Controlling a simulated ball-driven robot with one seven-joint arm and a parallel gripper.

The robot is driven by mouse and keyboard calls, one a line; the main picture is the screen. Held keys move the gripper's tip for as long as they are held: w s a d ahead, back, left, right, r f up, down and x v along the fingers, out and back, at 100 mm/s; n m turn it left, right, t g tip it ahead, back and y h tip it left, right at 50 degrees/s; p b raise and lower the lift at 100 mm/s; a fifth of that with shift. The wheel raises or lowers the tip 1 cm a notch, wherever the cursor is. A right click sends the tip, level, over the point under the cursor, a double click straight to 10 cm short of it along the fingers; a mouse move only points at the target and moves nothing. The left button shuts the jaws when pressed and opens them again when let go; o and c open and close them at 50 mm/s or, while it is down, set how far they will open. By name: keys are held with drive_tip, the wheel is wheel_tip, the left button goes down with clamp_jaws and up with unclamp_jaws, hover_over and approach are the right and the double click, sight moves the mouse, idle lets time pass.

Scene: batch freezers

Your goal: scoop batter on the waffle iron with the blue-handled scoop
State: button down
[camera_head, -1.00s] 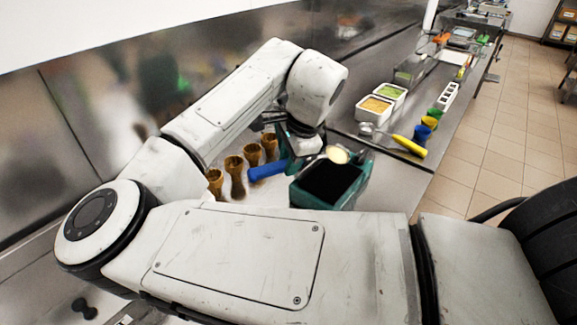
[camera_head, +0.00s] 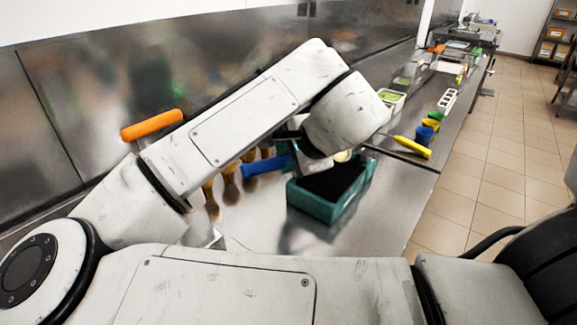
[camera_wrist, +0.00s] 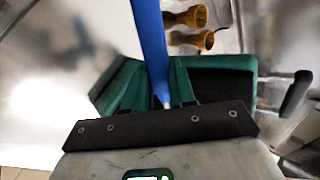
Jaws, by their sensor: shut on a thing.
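My gripper (camera_wrist: 163,100) is shut on the blue-handled scoop (camera_wrist: 150,45), with the blue handle pointing away from the jaws in the wrist view. In the head view the blue handle (camera_head: 265,165) sticks out left of my wrist. The scoop's bowl is mostly hidden behind my wrist; a small cream patch (camera_head: 342,156) shows there. A teal box-like unit with a dark inside (camera_head: 318,208), seemingly the waffle iron, stands just below my gripper. It also shows beside the jaws in the wrist view (camera_wrist: 247,62). Contact between scoop and unit cannot be told.
Brown flared cups (camera_head: 230,186) stand left of the unit. An orange handle (camera_head: 151,125) shows behind my arm. At the right are a yellow-handled tool (camera_head: 412,146), blue and green cups (camera_head: 425,133), and a tub with green contents (camera_head: 391,96).

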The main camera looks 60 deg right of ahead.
drive_tip(key=t+h+b, duration=0.1)
drive_tip(key=b, duration=0.2)
drive_tip(key=f+t+h+b, duration=0.1)
drive_tip(key=b, duration=0.2)
drive_tip(key=shift+s+a+f+t+b, duration=0.1)
drive_tip(key=shift+s+a+t+b, duration=0.15)
drive_tip(key=shift+t+b, duration=0.1)
drive_tip(key=shift+b, duration=1.15)
drive_tip(key=b, duration=0.4)
drive_tip(key=shift+s+f+t+h, duration=0.1)
drive_tip(key=shift+f+t+h, duration=0.05)
drive_tip(key=shift+t+h, duration=0.15)
drive_tip(key=t+b, duration=0.1)
drive_tip(key=b, duration=0.3)
drive_tip(key=f+t+h+b, duration=0.1)
drive_tip(key=b, duration=0.4)
drive_tip(key=shift+s+a+h, duration=0.15)
drive_tip(key=shift+h, duration=0.15)
drive_tip(key=shift+r+t+b, duration=0.1)
drive_tip(key=shift+t+b, duration=0.25)
drive_tip(key=shift+b, duration=1)
